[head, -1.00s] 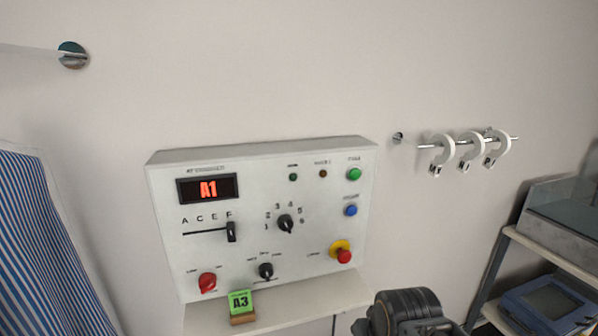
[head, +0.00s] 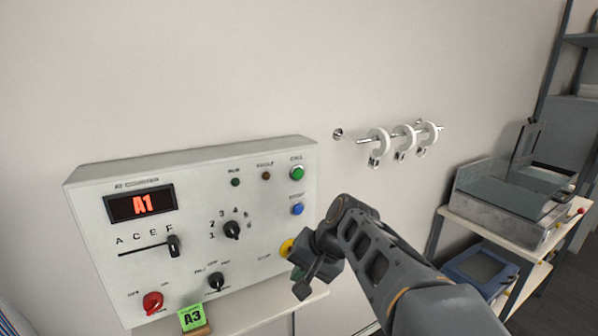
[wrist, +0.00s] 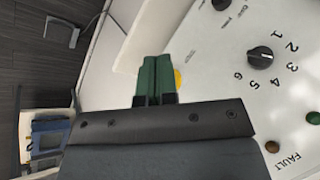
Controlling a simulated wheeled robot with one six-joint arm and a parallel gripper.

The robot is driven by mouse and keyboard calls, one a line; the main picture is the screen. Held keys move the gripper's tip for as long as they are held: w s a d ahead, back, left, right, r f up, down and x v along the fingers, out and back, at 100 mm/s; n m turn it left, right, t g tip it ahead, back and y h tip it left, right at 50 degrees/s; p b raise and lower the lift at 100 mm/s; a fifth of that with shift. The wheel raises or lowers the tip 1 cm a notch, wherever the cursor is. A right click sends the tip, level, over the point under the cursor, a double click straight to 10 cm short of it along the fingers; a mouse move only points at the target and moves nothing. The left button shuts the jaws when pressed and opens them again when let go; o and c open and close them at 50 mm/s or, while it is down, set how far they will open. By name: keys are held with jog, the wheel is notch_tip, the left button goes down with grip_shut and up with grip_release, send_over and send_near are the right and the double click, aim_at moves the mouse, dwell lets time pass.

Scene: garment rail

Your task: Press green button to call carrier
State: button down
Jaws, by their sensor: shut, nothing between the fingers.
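The green button (head: 297,173) sits at the top right of the white control panel (head: 190,163), under a small label. A blue button (head: 297,209) is below it. My gripper (head: 301,288) is shut and empty, in front of the panel's lower right edge, below both buttons. Its closed green fingers (wrist: 154,78) show in the wrist view, near the yellow base of the red stop knob. The display (head: 141,204) reads A1, and a green card (head: 192,318) reads A3.
The yellow base (head: 287,247) is partly hidden by my gripper. A rotary knob (head: 232,229), a slider (head: 173,246) and a red knob (head: 152,303) stick out of the panel. White rings (head: 402,137) hang on a wall rod. A shelf unit (head: 500,223) stands at right.

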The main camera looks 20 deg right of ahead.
aim_at(298, 174)
jog(key=w+d+r+m+t+y, duration=0.2)
jog(key=w+d+r, duration=0.2)
jog(key=d+r, duration=0.1)
jog(key=w+d+r+m+t+y+p, duration=0.1)
jog(key=w+d+r+m+t+y, duration=0.1)
jog(key=r, duration=0.5)
jog(key=w+d+m, duration=0.1)
jog(key=w+d, duration=0.1)
jog(key=shift+w+d+r+m+t+y, duration=0.2)
jog(key=shift+d+r+m+t+y, duration=0.1)
jog(key=shift+d+t+y, duration=0.1)
jog(key=shift+w, duration=0.1)
jog(key=shift+w+a+p, duration=0.2)
jog(key=shift+w+p, duration=0.45)
jog(key=shift+w, duration=0.75)
jog(key=shift+w+a+p, duration=0.15)
jog(key=shift+w+p, duration=0.5)
jog(key=shift+w, duration=0.8)
jog(key=shift+w+a+p, duration=0.2)
jog(key=shift+w+p, duration=0.45)
jog(key=shift+w, duration=0.75)
jog(key=shift+w, duration=0.15)
jog(key=shift+w, duration=0.3)
